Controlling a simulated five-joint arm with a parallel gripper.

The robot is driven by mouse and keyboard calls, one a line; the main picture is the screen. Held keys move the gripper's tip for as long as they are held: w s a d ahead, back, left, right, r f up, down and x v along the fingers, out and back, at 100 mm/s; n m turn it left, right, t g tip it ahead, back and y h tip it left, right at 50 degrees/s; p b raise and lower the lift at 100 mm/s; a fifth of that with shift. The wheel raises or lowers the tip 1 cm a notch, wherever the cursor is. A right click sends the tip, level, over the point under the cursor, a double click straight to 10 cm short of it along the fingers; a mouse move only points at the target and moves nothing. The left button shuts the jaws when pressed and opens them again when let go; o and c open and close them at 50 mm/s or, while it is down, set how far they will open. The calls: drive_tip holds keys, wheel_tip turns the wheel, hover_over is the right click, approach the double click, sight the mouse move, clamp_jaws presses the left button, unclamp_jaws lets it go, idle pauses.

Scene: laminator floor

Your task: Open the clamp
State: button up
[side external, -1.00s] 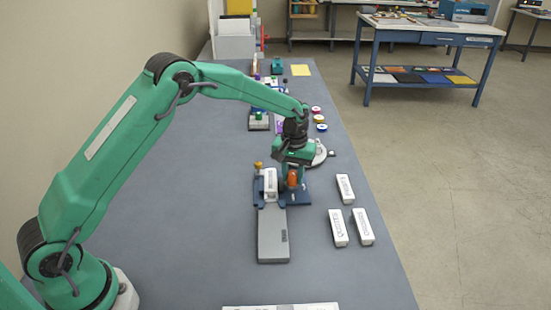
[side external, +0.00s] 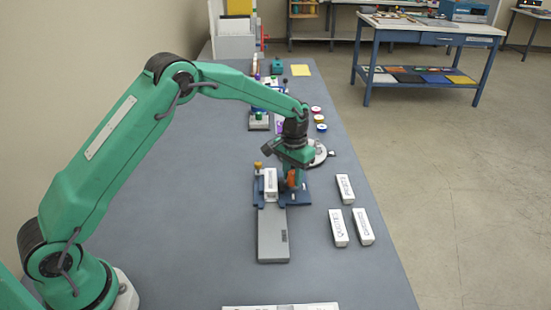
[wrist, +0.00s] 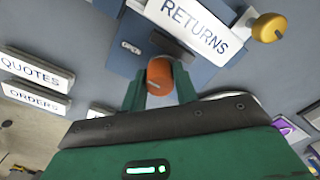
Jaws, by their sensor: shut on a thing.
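The clamp is a blue fixture (side external: 303,196) on the grey bench, with an orange knob (wrist: 160,77) on its right side. My gripper (side external: 291,181) points down over that side, and in the wrist view its green fingers (wrist: 159,82) are on both sides of the orange knob, shut on it. A white block (side external: 270,183) sits in the fixture; in the wrist view it reads RETURNS (wrist: 193,27). A brass-coloured knob (side external: 258,166) stands at the fixture's far left. My gripper partly hides the orange knob in the side view.
A grey plate (side external: 273,242) extends from the fixture's near side. Loose white blocks lie to the right, including QUOTES (wrist: 38,70) and ORDERS (wrist: 34,100). A round grey piece (side external: 318,155) and small coloured items lie beyond. The bench is clear to the left of the fixture.

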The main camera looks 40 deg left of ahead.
sight(293, 172)
drive_tip(key=shift+r, duration=0.1)
drive_tip(key=o, duration=1)
drive_tip(key=shift+c, duration=0.2)
drive_tip(key=shift+r, duration=0.1)
wheel_tip(293, 172, up, 7)
drive_tip(key=shift+r, duration=0.3)
